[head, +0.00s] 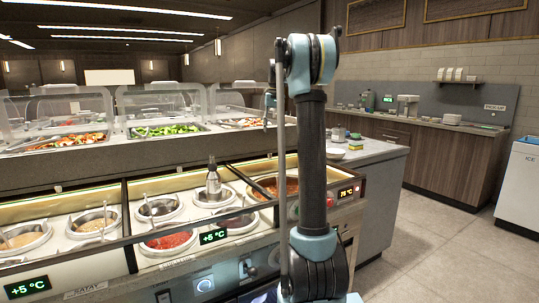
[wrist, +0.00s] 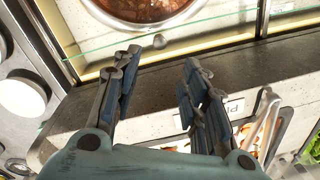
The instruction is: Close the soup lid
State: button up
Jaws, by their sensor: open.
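The soup well (head: 275,187) is at the right end of the counter in the head view, with orange-red soup showing uncovered. The same round well (wrist: 145,10) is cut off by the top edge of the wrist view. A clear panel with a green edge (wrist: 105,55) and a small round knob (wrist: 160,41) lies near it; I cannot tell for sure whether this is the soup lid. My gripper (wrist: 161,65) is open and empty, its fingers apart, pointing toward the knob without visible contact. In the head view my arm hides most of the gripper.
Several sauce wells (head: 168,240) with ladles fill the counter to the left. A dark bottle (head: 213,180) stands among them. Salad trays (head: 165,130) under clear guards are behind. A grey side counter (head: 375,150) is at right, with open floor (head: 440,240) beyond.

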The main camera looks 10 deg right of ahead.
jog(key=f, duration=0.8)
jog(key=a+f, duration=0.1)
jog(key=f, duration=0.3)
jog(key=shift+c, duration=0.5)
grip_shut()
